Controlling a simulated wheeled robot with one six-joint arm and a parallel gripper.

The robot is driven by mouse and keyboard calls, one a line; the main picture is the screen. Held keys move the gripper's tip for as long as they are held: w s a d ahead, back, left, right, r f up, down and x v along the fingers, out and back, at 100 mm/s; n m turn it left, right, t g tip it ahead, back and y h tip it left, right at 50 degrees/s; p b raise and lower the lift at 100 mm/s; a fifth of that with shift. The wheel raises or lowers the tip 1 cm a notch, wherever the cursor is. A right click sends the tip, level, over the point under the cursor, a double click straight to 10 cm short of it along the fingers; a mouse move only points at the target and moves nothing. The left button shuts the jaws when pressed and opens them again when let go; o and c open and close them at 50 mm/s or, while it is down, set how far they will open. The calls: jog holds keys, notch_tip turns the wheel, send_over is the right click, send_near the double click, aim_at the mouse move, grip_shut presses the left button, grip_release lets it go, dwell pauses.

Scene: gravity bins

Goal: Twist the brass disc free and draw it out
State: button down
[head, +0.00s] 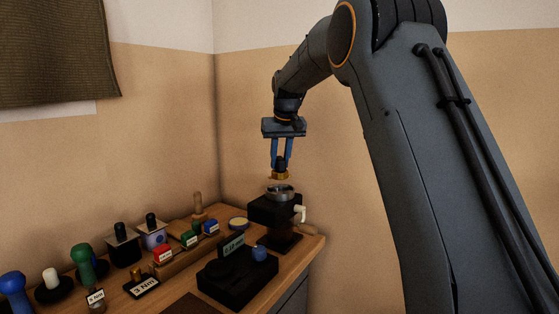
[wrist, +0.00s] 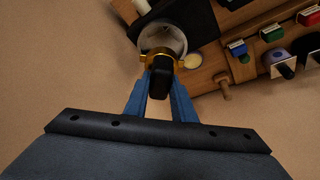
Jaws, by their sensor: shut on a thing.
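The brass disc (head: 281,177) hangs under a black handle (head: 280,163), just above the round grey metal socket (head: 280,194). A narrow gap seems to show between disc and socket. My gripper (head: 280,165) points down with its blue fingers shut on the black handle. In the wrist view the brass disc (wrist: 148,58) shows as a gold edge beyond the handle (wrist: 161,75), partly hidden by it. The disc overlaps the near rim of the socket (wrist: 181,33) in that view. The socket sits on a black block (head: 268,211) with a white lever (head: 301,214) at its right.
A wooden bench (head: 205,262) carries a black box with a display (head: 232,245), a blue knob (head: 259,254), small coloured blocks (head: 162,254), and several knobbed tools (head: 82,255) at left. A wooden peg (head: 198,204) stands behind. Walls rise behind the bench; the air around my gripper is clear.

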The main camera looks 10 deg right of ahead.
jog(key=s+r+p, duration=0.1)
jog(key=s+r, duration=0.2)
jog(key=s, duration=0.9)
dwell(0.8)
